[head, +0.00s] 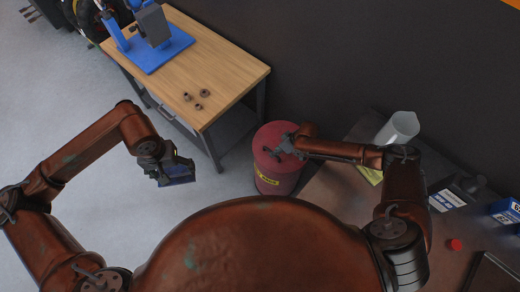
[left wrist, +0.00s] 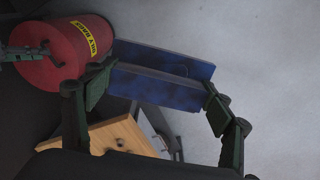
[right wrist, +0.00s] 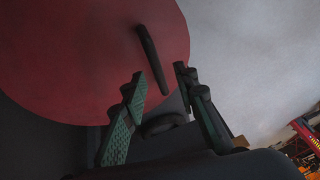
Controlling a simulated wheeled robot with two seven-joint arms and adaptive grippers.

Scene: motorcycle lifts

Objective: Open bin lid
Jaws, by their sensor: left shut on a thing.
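The red bin (head: 277,180) stands on the floor between the wooden workbench and the dark bench. Its round red lid (head: 265,137) looks closed, and a dark bar handle (right wrist: 151,58) sits on it. My right gripper (head: 280,150) is over the lid. In the right wrist view its two fingers (right wrist: 160,90) are apart, with the handle's lower end between or just beyond the tips; contact is unclear. My left gripper (head: 175,170) is shut on a blue, flat-sided object (left wrist: 165,85), held above the floor left of the bin. The bin also shows in the left wrist view (left wrist: 60,60).
The wooden workbench (head: 225,70) carries a blue device (head: 155,50) and several small brown parts. The dark bench (head: 335,215) at right holds a clear pitcher (head: 398,128), a dark bottle (head: 465,187) and a red cap (head: 454,244). Floor at left is clear.

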